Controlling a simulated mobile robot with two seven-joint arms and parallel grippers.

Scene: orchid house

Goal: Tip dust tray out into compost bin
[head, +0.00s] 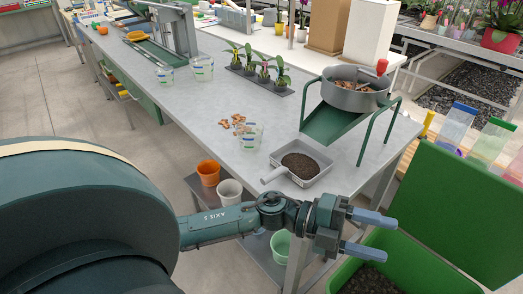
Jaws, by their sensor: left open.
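The dust tray (325,174) is a shallow grey pan with a short handle, filled with dark fine material. It rests on the grey bench near its front edge, just left of the sieve stand. The compost bin (458,214) is green, stands at the lower right with its lid raised, and shows dark contents at the picture's bottom edge. My left gripper (369,235) is open and empty, in front of the bench edge, to the lower right of the tray and apart from it. It overlaps the bin's left side in the picture. My right gripper is not in view.
A sieve (352,97) with bark and a red knob sits on a green stand with a chute (328,123) behind the tray. A clear cup (249,136), bark pieces (238,121) and potted seedlings (262,72) stand farther back. Orange (208,172) and white pots sit below the bench edge.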

